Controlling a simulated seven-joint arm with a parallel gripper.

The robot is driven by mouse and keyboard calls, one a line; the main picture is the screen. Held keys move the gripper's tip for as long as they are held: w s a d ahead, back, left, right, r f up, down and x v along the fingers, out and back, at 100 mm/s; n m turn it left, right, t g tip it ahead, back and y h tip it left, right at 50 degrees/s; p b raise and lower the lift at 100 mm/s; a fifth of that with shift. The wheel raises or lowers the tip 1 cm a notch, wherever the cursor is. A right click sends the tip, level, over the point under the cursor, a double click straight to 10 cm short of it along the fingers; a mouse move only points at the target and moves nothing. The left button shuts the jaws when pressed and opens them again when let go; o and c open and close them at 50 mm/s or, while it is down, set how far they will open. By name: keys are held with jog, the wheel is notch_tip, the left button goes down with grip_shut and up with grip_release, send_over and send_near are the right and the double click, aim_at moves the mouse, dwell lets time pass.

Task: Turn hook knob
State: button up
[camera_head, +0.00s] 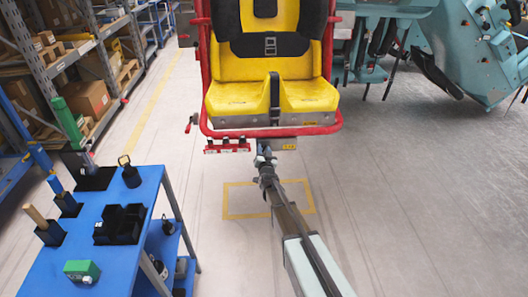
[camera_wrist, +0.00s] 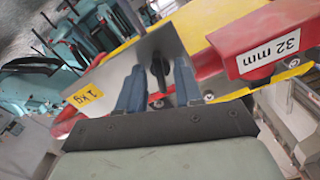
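A black knob (camera_wrist: 158,65) stands on a grey metal plate (camera_wrist: 150,48) with a yellow "1 kg" label (camera_wrist: 87,96) in the wrist view. My gripper (camera_wrist: 160,68) is open, with its two blue fingers on either side of the knob. A gap shows between the knob and each finger. In the head view my gripper (camera_head: 264,157) is just below the front edge of the yellow seat (camera_head: 270,92), where the fingers are too small to make out. The grey plate with its yellow label (camera_head: 289,146) shows beside it, and the knob is hidden there.
A red block marked "32 mm" (camera_wrist: 268,45) sits close right of the fingers. Red tubing frames the seat, and a red bar (camera_head: 227,148) with black knobs hangs at its left. A blue cart (camera_head: 125,250) stands at the left.

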jog(key=shift+c, duration=0.4)
grip_shut()
jog(key=shift+n, duration=8.6)
